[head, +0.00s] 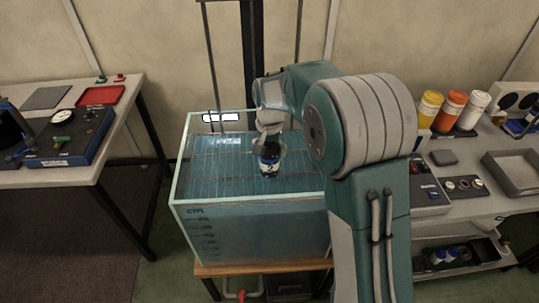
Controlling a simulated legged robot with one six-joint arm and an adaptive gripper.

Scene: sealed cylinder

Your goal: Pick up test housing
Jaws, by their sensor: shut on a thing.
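The test housing (269,162) is a small upright cylinder with a dark top and a blue and white body. It is over the water tank (250,226), near the water surface; I cannot tell whether its lower end touches the water. My gripper (270,145) is above the housing and shut on its dark top. The fingers are small and partly hidden in this view.
The glass tank stands on a wooden-topped stand (262,267). A left table holds a red tray (101,95) and a gauge device (68,136). The right bench holds yellow, orange and white containers (454,111) and a grey tray (513,173).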

